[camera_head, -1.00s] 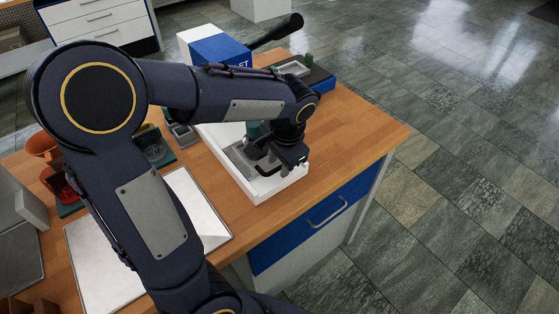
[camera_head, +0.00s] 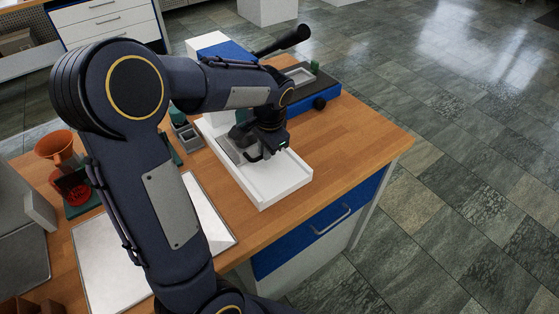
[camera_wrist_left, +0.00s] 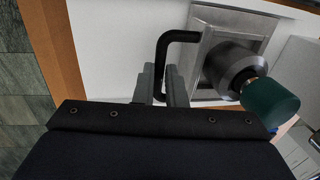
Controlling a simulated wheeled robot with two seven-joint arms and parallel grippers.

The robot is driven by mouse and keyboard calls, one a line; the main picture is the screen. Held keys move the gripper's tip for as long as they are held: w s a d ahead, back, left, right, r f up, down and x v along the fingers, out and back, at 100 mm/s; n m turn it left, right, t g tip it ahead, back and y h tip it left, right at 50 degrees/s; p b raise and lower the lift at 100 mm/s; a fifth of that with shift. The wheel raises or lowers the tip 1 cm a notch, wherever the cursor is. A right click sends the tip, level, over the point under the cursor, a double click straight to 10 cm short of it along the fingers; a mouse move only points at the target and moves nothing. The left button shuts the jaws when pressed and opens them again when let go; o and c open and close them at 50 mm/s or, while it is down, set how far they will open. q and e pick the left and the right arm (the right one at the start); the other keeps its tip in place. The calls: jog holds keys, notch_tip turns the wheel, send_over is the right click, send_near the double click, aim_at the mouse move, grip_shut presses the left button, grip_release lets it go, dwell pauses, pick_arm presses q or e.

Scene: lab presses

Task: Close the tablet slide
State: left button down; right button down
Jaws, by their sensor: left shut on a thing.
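The tablet slide is a grey metal plate (camera_wrist_left: 232,18) with a black bent handle (camera_wrist_left: 180,37), lying in the white base (camera_head: 285,184) of the press. My left gripper (camera_wrist_left: 162,78) is shut on the handle; in the head view it (camera_head: 262,152) is low over the white base, and my arm hides much of the press. A round metal part (camera_wrist_left: 232,68) with a green knob (camera_wrist_left: 270,105) stands over the plate in the wrist view. The front part of the white base is bare. My right gripper is not in view.
A dark device (camera_head: 318,90) stands behind the press, with a blue and white box (camera_head: 215,44) to its left. A white-topped tray (camera_head: 105,262) and an orange funnel (camera_head: 55,147) are at the left. The wooden table (camera_head: 360,140) is clear at the right.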

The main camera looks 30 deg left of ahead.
pick_arm(q)
jog(key=shift+w+a+r, duration=0.1)
jog(key=shift+w+a, duration=0.25)
jog(key=shift+a, duration=0.45)
jog(key=shift+w+a, duration=0.35)
jog(key=shift+a, duration=0.45)
jog(key=c, duration=1.5)
grip_release()
jog(key=shift+a, duration=0.1)
jog(key=r, duration=0.2)
jog(key=d+r, duration=0.1)
jog(key=r, duration=0.4)
jog(key=shift+s+d+r, duration=0.2)
jog(key=shift+s+r, duration=0.05)
jog(key=shift+r, duration=0.05)
